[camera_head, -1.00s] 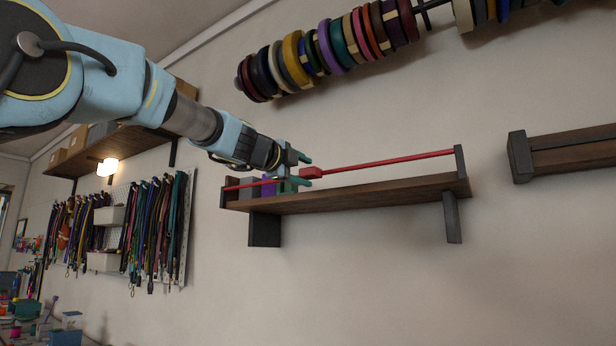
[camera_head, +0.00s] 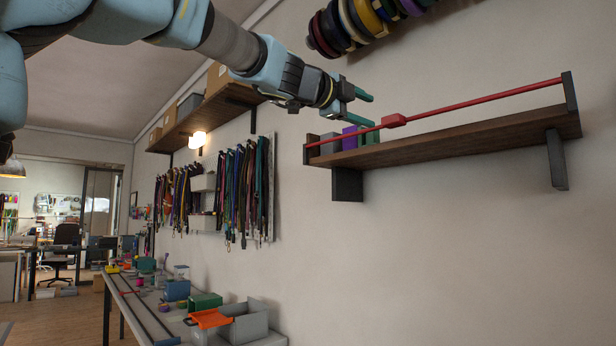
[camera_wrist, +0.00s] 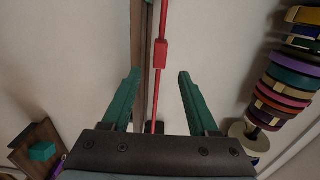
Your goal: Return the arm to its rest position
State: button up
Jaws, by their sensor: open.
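My gripper (camera_head: 362,108) is open, with two green fingers reaching toward the wall shelf from its left end. In the wrist view my gripper (camera_wrist: 155,95) has its fingers spread apart with nothing between the tips. A red rod with a red block (camera_head: 394,120) runs along the front of the wooden wall shelf (camera_head: 450,145). The red block (camera_wrist: 161,53) also shows beyond the fingers in the wrist view, apart from them. My arm stretches from the upper left of the head view.
Grey, purple (camera_head: 350,137) and green boxes stand at the shelf's left end. Colored spools (camera_head: 360,20) hang above. Hanging cords (camera_head: 243,190) and an upper shelf (camera_head: 205,110) are left. A workbench (camera_head: 140,310) with bins is below. The wall at lower right is bare.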

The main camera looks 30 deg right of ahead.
jog(key=w+a+f+n+t+y, duration=0.25)
jog(key=w+a+f+n, duration=0.25)
jog(key=w+f, duration=0.25)
jog(key=w+a+f+n+t+y, duration=0.25)
jog(key=w+a+f+n, duration=0.2)
jog(key=w+f, duration=0.3)
jog(key=w+a+f+n+t+y, duration=0.1)
jog(key=w+a+f+n+y, duration=0.2)
jog(key=a+f+n, duration=0.35)
jog(key=w+a+f+n+t+y, duration=0.1)
jog(key=w+a+f+n+y, duration=0.25)
jog(key=a+f, duration=0.55)
jog(key=s+a+f+n+g+y, duration=0.2)
jog(key=s+a+f+n+y, duration=0.1)
jog(key=a+f, duration=0.55)
jog(key=s+a+f+n+g+y, duration=0.2)
jog(key=s+a+f+n, duration=0.15)
jog(key=a+f, duration=0.5)
jog(key=s+a+f+n+g, duration=0.3)
jog(key=s+f, duration=0.3)
jog(key=s, duration=0.1)
jog(key=s+a+f+n+g, duration=0.2)
jog(key=s+f+g, duration=0.1)
jog(key=s+f, duration=0.3)
jog(key=shift+s+a+f+n+y, duration=0.25)
jog(key=shift+s+a+n+y, duration=0.15)
jog(key=shift+s, duration=0.4)
